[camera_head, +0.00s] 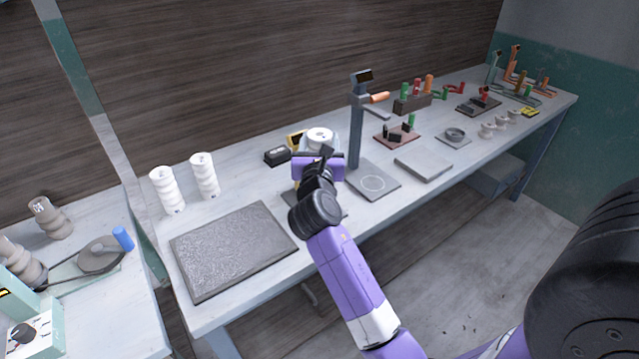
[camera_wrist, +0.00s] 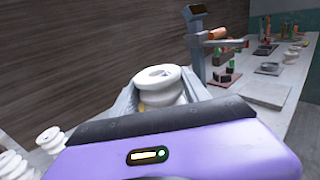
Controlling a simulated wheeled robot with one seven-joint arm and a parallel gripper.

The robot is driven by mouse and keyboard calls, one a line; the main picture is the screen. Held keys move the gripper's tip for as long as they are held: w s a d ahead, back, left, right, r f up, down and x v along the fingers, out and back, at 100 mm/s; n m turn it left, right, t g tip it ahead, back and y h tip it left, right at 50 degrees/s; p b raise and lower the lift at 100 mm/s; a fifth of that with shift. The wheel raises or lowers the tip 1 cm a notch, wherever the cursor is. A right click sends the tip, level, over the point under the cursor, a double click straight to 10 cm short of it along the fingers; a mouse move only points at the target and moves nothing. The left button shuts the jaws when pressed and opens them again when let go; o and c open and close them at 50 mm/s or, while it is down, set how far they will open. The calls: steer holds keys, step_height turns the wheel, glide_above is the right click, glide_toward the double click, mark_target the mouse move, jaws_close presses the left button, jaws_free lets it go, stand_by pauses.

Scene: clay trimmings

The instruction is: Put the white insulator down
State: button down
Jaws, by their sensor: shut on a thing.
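The white insulator (camera_wrist: 158,88) is a ribbed white piece with a hole in its top. In the wrist view it sits between the two fingers of my gripper (camera_wrist: 165,98), which is shut on it. In the head view the insulator (camera_head: 320,137) shows just beyond my gripper (camera_head: 318,158), left of the grey stand with a small display. My wrist hides its lower part, so I cannot tell whether it touches anything below. Two more white ribbed insulators, a left one (camera_head: 167,190) and a right one (camera_head: 205,176), stand upright on the bench behind the dark mat.
A dark speckled mat (camera_head: 232,248) lies at the bench's left front. A grey stand (camera_head: 356,130) with a plate (camera_head: 372,180) is close on the right. A black box (camera_head: 277,156) is behind left. A flat grey slab (camera_head: 423,164) lies farther right. Bare bench surrounds the mat.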

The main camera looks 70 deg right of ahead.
step_height(320, 180, down, 11)
steer(key=b, duration=0.2)
steer(key=shift+f+b, duration=0.2)
steer(key=shift+b, duration=0.1)
steer(key=shift+f, duration=0.15)
steer(key=c, duration=0.5)
jaws_free()
steer(key=shift+f, duration=0.1)
